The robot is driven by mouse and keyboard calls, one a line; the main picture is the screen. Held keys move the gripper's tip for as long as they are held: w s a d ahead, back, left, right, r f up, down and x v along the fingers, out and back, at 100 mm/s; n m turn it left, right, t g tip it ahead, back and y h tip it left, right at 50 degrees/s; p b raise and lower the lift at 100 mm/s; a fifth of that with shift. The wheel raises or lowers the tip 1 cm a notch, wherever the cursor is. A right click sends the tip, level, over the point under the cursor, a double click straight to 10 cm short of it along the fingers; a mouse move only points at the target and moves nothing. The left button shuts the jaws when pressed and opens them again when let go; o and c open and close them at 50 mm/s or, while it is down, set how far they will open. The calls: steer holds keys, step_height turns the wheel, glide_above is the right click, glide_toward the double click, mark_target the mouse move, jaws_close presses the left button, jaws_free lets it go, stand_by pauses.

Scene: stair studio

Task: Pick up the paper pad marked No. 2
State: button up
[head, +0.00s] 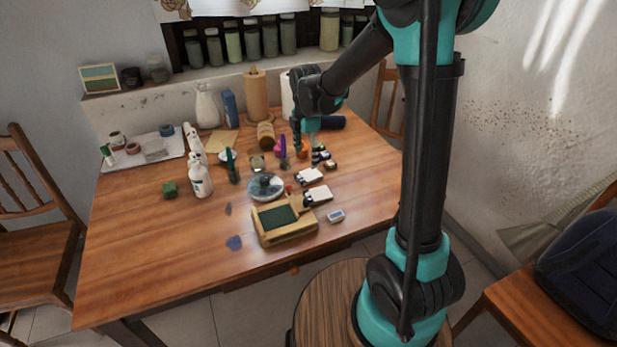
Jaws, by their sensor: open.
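Two small white pad-like things with dark parts at their left ends lie on the wooden table, right of centre. One is the farther white pad (310,175), the other the nearer white pad (319,194). No number can be read on either, so I cannot tell which is No. 2. My gripper (317,153) is at the end of my arm, pointing down over the table, farther back than both pads. It is open and apart from the pads. Its fingertips are small and hard to make out against small dark items there.
A wooden box with a green top (284,220) and a round dish (266,187) stand left of the pads. A small pale block (336,216) lies in front. The table's left front is mostly clear.

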mark_target(308, 174)
steer(key=shift+d+f, duration=0.2)
steer(key=shift+f, duration=1.55)
steer(key=shift+d+f, duration=0.15)
steer(key=shift+f, duration=1.55)
steer(key=c, duration=1.3)
steer(key=shift+o, duration=0.2)
steer(key=shift+r, duration=0.1)
